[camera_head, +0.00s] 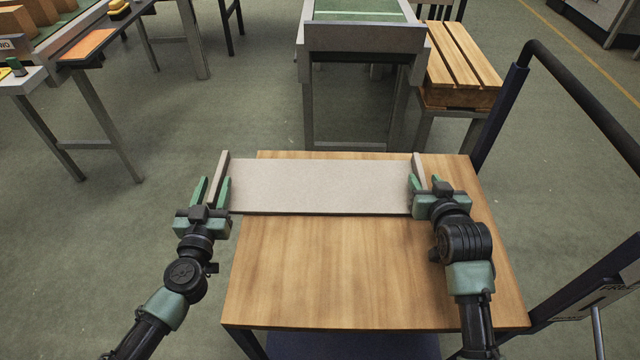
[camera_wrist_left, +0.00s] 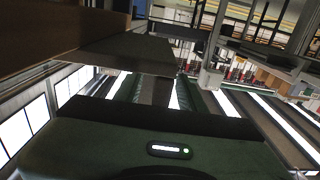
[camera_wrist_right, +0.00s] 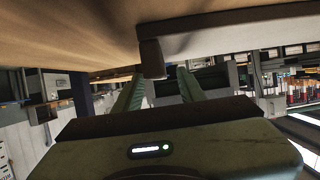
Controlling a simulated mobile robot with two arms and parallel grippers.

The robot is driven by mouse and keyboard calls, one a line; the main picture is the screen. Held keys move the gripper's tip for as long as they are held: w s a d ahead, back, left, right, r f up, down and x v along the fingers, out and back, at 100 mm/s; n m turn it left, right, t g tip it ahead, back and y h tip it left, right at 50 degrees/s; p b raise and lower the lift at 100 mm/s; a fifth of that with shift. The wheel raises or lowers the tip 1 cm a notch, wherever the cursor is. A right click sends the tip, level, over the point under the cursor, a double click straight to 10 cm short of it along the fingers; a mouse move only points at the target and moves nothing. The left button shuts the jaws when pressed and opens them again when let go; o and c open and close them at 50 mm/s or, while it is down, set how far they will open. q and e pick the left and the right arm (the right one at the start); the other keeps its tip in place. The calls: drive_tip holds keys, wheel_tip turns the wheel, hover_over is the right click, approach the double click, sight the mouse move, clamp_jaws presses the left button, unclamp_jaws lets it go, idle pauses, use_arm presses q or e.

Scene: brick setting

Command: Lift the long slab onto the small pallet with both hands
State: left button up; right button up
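The long slab (camera_head: 320,186) is pale grey and lies flat across the far part of the wooden table, with a raised lip at each end. Its left end overhangs the table's left edge. My left gripper (camera_head: 215,187) is open, its green fingers on either side of the left lip. My right gripper (camera_head: 427,184) is open at the right lip; in the right wrist view that lip (camera_wrist_right: 151,58) sits between the spread fingertips. I cannot tell whether the fingers touch the lips. The small pallet (camera_head: 462,62), slatted wood, sits on a stand at the back right.
The wooden table (camera_head: 350,275) is bare in front of the slab. A grey-framed conveyor (camera_head: 362,40) stands behind it, left of the pallet. A dark rail (camera_head: 585,95) rises on the right.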

sight(217, 177)
use_arm(q)
drive_tip(key=shift+w, duration=1.45)
use_arm(e)
drive_tip(key=shift+x, duration=1.45)
use_arm(q)
clamp_jaws()
use_arm(e)
clamp_jaws()
use_arm(q)
drive_tip(key=shift+w+r, duration=0.1)
drive_tip(key=shift+r, duration=0.25)
use_arm(e)
drive_tip(key=shift+r, duration=0.35)
